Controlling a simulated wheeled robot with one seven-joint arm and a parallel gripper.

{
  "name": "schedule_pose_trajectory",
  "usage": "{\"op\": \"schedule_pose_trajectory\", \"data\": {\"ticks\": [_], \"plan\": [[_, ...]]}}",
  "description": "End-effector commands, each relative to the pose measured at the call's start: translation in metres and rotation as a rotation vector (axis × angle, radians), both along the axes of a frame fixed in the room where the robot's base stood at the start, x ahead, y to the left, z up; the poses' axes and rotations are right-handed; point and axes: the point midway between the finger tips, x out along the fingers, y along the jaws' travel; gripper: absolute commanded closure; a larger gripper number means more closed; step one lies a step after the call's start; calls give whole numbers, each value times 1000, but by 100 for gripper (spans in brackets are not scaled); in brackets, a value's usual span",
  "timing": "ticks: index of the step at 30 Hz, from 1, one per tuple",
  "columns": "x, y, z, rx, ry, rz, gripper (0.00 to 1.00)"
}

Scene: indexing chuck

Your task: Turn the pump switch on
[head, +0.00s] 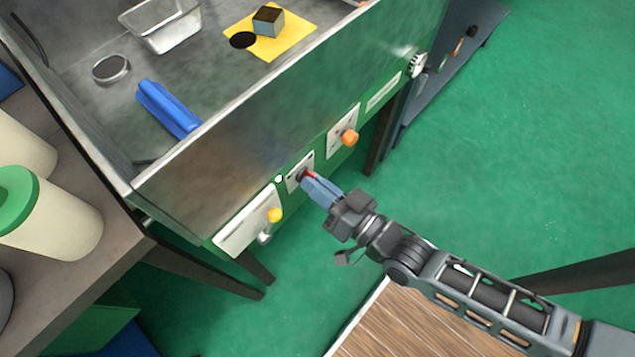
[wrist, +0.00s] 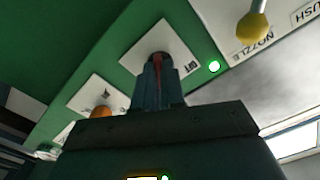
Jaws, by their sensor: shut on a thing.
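The green front panel carries a white plate (head: 292,184) with a dark, red-marked switch (head: 312,174). My gripper (head: 306,178) reaches this plate from the lower right, its blue-grey fingers shut on the switch. In the wrist view, the closed fingers (wrist: 158,64) meet the switch at the plate (wrist: 133,60), and a red strip shows between them. The fingers hide most of the switch, so its setting cannot be told. The plate's lettering is partly covered. A small round lamp (wrist: 214,66) beside the plate glows whitish green.
A yellow-knobbed lever (head: 275,215) is on the panel to the left, by the word NOZZLE in the wrist view. An orange knob (head: 349,138) is to the right. A metal tray (head: 160,40) and blue object (head: 168,108) lie inside the sink. Green floor is open at right.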

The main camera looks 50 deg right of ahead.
Motion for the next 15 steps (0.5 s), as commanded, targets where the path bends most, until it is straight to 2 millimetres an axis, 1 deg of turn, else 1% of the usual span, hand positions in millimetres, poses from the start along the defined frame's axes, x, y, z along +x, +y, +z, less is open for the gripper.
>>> {"op": "schedule_pose_trajectory", "data": {"ticks": [4,5,12,15], "plan": [[0,0,0,2,1,-1,100],[0,0,0,2,1,-1,89],[0,0,0,1,1,-1,66],[0,0,0,0,1,-1,65]]}}
